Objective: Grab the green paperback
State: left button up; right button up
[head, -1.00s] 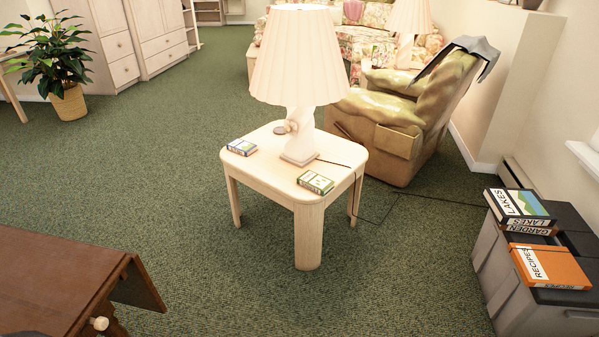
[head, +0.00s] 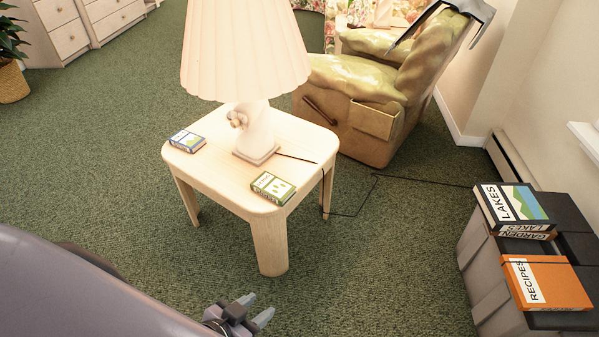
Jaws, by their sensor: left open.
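A small green paperback (head: 273,187) lies flat near the front right corner of the pale wooden side table (head: 222,188). A small blue book (head: 187,141) lies flat near the table's left corner. My left gripper (head: 254,311) is open and empty at the bottom of the head view, in front of the table and apart from both books. My right gripper is not in view.
A lamp (head: 245,50) with a wide pleated shade stands on the table behind the books. Its cord (head: 350,214) runs right across the carpet. An armchair (head: 375,95) stands behind.

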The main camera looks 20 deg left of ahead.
aim_at(276, 190)
jog(key=i+z, duration=0.3)
jog(key=i, duration=0.85)
jog(key=i+z, duration=0.3)
jog(key=z, duration=0.2)
jog(key=i+j+z, duration=0.2)
jog(key=z, duration=0.25)
jog(key=i+j+z, duration=0.1)
jog(key=z, duration=0.8)
jog(key=j+z, duration=0.2)
jog(key=z, duration=0.7)
jog(key=j+z, duration=0.25)
jog(key=z, duration=0.65)
jog(key=j+z, duration=0.25)
jog(key=z, duration=0.65)
jog(key=k+j+z, duration=0.1)
jog(key=z, duration=0.85)
jog(key=k+z, duration=0.15)
jog(key=z, duration=0.75)
jog(key=k+z, duration=0.15)
jog(key=z, duration=0.75)
jog(key=k+l+z, duration=0.1)
jog(key=z, duration=0.8)
jog(key=i+l, duration=0.05)
